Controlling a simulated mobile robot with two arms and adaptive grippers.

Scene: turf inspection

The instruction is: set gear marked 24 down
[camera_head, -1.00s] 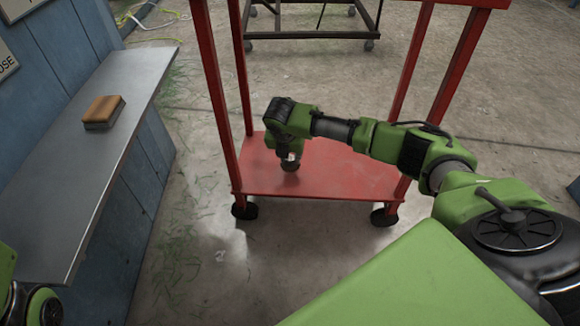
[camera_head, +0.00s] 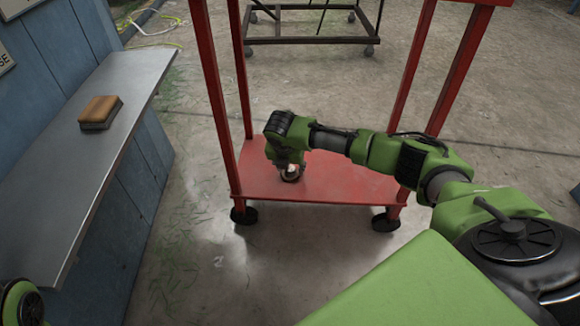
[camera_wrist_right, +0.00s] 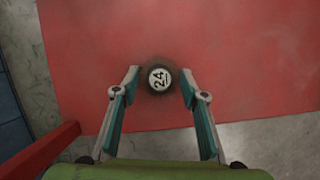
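The gear marked 24 (camera_wrist_right: 159,78) is a small dark, round piece with a white face bearing the number. In the wrist view it lies between and just past my right gripper's fingertips (camera_wrist_right: 159,73), with narrow gaps at both sides. That gripper is open. In the head view the gear (camera_head: 290,174) is at the red lower shelf (camera_head: 345,183), directly under my right gripper (camera_head: 288,164), whose fingers are hardly visible there. Only a green part of my left arm shows at the bottom left; its gripper is out of view.
Red cart posts (camera_head: 221,110) stand around the shelf, close to my right arm. A metal bench (camera_head: 60,160) on the left bears a brown-topped block (camera_head: 100,111). The shelf is bare right of the gear. A wheeled frame (camera_head: 310,38) stands behind.

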